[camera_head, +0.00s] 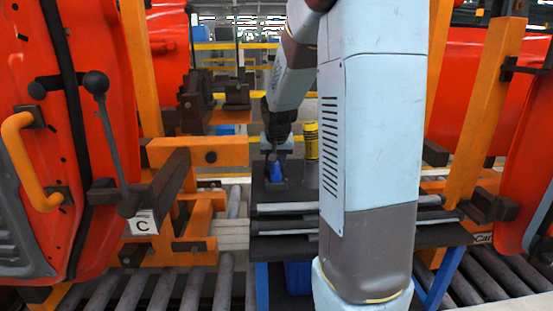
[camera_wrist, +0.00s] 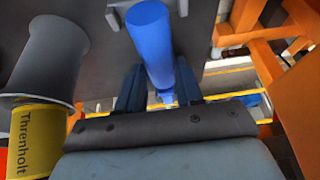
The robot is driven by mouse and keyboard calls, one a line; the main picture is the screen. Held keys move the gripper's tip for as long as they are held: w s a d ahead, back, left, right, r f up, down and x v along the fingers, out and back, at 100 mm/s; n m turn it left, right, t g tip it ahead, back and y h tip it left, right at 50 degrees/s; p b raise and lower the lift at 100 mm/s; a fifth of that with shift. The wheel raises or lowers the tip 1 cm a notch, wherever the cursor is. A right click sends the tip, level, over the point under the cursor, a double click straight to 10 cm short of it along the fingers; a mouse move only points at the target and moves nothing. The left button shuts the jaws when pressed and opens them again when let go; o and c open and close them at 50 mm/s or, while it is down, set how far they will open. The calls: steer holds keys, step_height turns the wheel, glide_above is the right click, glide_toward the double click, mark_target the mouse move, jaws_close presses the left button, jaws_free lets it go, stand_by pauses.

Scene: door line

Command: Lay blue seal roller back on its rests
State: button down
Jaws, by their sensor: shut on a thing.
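The blue seal roller (camera_wrist: 152,45) is a plain blue cylinder running away from my gripper in the wrist view. In the head view a small blue patch of it (camera_head: 277,171) shows below my gripper (camera_head: 277,147), over the dark table. My gripper (camera_wrist: 158,88) is shut on the roller, one dark finger on each side. Light grey pieces (camera_wrist: 115,12) stand near the roller's far end; they may be its rests. Whether the roller touches them I cannot tell. My arm hides part of the table in the head view.
A yellow can (camera_wrist: 38,138) marked Threnholt and a grey flanged spool (camera_wrist: 48,55) are close on the left in the wrist view. The dark table (camera_head: 285,199) has grey bars across its near part. Orange frames (camera_head: 198,152) and red doors (camera_head: 85,160) flank it.

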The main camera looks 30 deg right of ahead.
steer(key=shift+a+r, duration=0.1)
steer(key=shift+r, duration=0.05)
stand_by(0.5)
steer(key=c, duration=0.6)
jaws_free()
steer(key=shift+c, duration=0.2)
steer(key=shift+s+r, duration=0.1)
steer(key=v, duration=1.3)
steer(key=shift+r, duration=0.25)
steer(key=s+a+n, duration=0.1)
steer(key=s+a, duration=0.2)
steer(key=s, duration=0.4)
steer(key=s+a+n+y, duration=0.1)
steer(key=s+a, duration=0.3)
steer(key=s, duration=0.4)
steer(key=s+a+n+t, duration=0.1)
steer(key=s+a+n, duration=0.1)
steer(key=s+a, duration=0.2)
steer(key=s+f, duration=0.1)
steer(key=s, duration=0.2)
steer(key=shift+s+y, duration=0.3)
steer(key=shift+y, duration=0.1)
